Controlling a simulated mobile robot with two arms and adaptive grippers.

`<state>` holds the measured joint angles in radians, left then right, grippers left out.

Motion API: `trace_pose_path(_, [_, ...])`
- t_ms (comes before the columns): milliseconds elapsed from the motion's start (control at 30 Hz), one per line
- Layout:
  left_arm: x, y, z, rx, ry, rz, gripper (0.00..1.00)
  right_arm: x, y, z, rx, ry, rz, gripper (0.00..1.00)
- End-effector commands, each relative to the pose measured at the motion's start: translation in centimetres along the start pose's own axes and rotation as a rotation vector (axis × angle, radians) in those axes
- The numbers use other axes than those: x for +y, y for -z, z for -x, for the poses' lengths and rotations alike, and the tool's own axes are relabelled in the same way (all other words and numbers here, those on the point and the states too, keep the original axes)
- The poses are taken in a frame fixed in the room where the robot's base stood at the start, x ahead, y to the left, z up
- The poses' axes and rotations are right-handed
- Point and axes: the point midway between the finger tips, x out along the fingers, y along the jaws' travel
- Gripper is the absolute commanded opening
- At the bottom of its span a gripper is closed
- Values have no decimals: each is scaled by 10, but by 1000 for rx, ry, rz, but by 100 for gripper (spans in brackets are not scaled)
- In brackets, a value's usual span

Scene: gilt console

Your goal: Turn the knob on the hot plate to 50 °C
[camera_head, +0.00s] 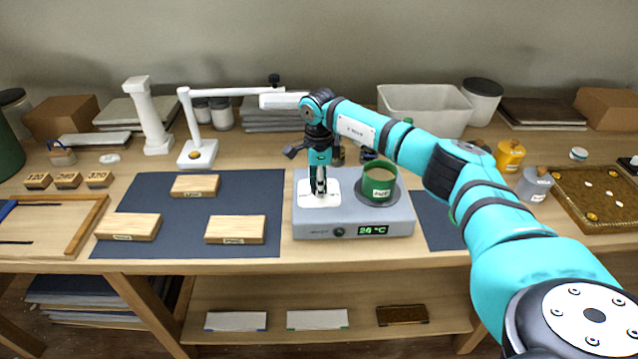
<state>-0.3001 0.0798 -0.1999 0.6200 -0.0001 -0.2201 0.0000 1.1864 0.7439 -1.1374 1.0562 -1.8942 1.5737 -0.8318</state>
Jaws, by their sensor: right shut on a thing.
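The grey hot plate (270,231) stands at the middle of the bench. Its green display (373,230) shows a reading in the twenties °C; the last digit is hard to read. A white panel (330,199) with faint marks lies on its top left. My right gripper (319,190) points straight down over this panel and is shut on the knob there, which the fingers almost wholly hide. I cannot read the knob's setting. A small dark round part (338,232) sits on the front face, apart from the gripper. A green cup (378,182) stands on the round heating area. My left gripper is out of view.
Wooden blocks (236,229) lie on the dark mat (200,215) left of the hot plate. A white jointed stand (197,154) rises behind the mat. A white bin (425,108) stands behind; orange (510,156) and grey (533,184) jars are at the right.

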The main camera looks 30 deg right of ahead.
Motion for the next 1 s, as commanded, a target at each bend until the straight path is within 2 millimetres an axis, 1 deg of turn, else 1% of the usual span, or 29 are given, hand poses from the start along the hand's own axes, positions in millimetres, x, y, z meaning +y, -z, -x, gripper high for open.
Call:
trace_pose_path(467, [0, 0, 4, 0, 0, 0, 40, -1, 0, 2, 0, 3, -452, 5])
trace_pose_path(1000, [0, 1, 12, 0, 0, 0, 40, -1, 0, 2, -2, 3, -965, 5])
